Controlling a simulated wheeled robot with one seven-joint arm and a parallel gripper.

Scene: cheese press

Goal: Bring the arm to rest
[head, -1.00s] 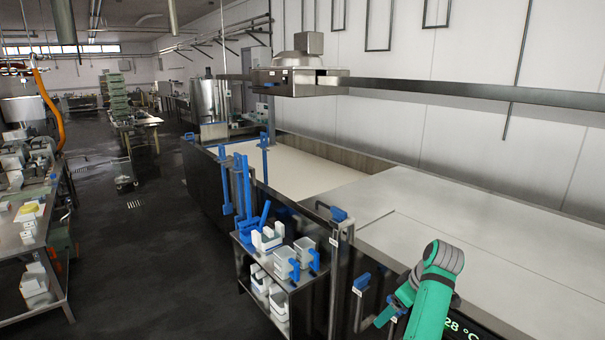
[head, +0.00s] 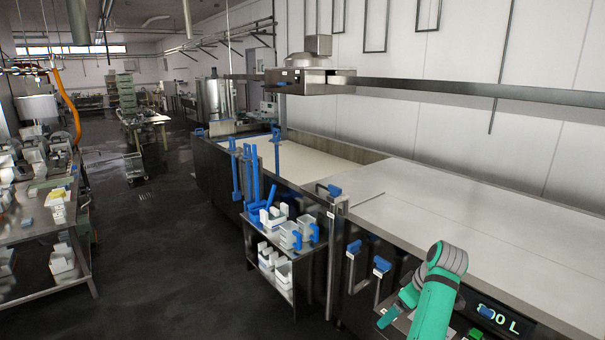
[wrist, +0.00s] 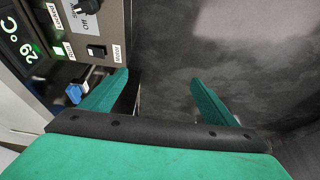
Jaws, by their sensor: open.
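My green arm shows at the lower right in the head view, in front of the vat's side. My gripper (wrist: 160,85) shows in the wrist view with its two green fingers spread wide apart and nothing between them. Dark floor lies beyond the fingers. The left finger is close to a control panel (wrist: 98,28) in the picture; I cannot tell whether they touch.
The long vat (head: 440,205) runs along the wall, with blue-handled parts (head: 382,266) on its side. A metal cart (head: 262,239) holds several white and blue items. A work table (head: 30,233) stands at left. The dark floor (head: 160,250) between is clear.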

